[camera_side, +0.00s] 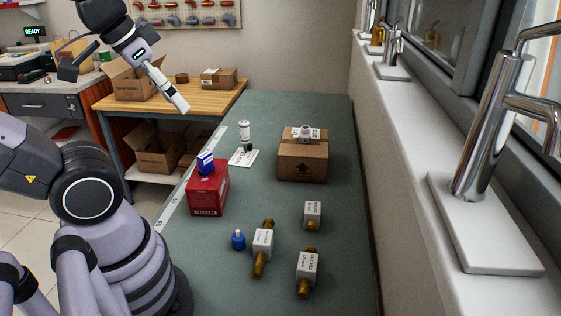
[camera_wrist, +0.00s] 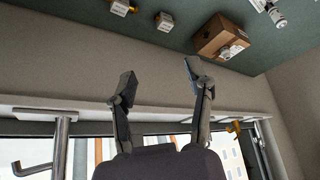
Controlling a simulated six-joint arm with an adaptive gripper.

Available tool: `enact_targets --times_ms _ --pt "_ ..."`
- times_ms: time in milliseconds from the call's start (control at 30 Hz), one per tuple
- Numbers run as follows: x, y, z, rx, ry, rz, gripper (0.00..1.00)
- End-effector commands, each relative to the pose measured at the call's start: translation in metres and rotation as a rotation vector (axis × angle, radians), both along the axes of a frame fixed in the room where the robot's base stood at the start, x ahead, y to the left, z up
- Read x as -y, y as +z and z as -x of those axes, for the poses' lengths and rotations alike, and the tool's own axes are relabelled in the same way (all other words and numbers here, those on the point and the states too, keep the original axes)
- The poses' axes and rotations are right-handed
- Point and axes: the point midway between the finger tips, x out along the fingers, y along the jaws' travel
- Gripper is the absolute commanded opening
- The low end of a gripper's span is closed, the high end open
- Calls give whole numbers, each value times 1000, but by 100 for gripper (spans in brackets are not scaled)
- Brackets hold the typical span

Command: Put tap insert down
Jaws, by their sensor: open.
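A white and dark upright fitting (camera_side: 244,132), which looks like the tap insert, stands at the far left of the green table, at a white card (camera_side: 243,157). A similar upright piece shows at the top right of the wrist view (camera_wrist: 277,14). My gripper (camera_side: 181,104) is raised in the air, left of the table. In the wrist view my gripper (camera_wrist: 158,75) has its two fingers spread wide, with nothing between them. It touches none of the pieces.
A cardboard box (camera_side: 302,166) with a chrome and white piece (camera_side: 305,134) on top stands right of the insert. A red box (camera_side: 207,190) bears a blue-white carton (camera_side: 205,162). Several tagged brass fittings (camera_side: 262,243) and a blue bottle (camera_side: 238,241) lie nearer. A window wall borders the right.

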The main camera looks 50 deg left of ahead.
Motion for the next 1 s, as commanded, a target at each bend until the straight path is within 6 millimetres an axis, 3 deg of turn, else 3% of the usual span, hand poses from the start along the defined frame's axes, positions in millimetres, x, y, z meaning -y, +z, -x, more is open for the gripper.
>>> enact_targets --times_ms 67,133,433,567,767,900,1000 --pt "0 0 0 -1 -1 0 60" --pt "0 0 0 -1 -1 0 69" --pt "0 -1 -1 -5 -2 -2 69" --pt "-2 -11 -16 -43 -19 -17 69" --pt "-12 -63 -68 -175 -105 -65 69" --pt "-23 -117 -96 -273 -182 -91 69" --pt "-30 -161 -106 -343 -240 -100 69"
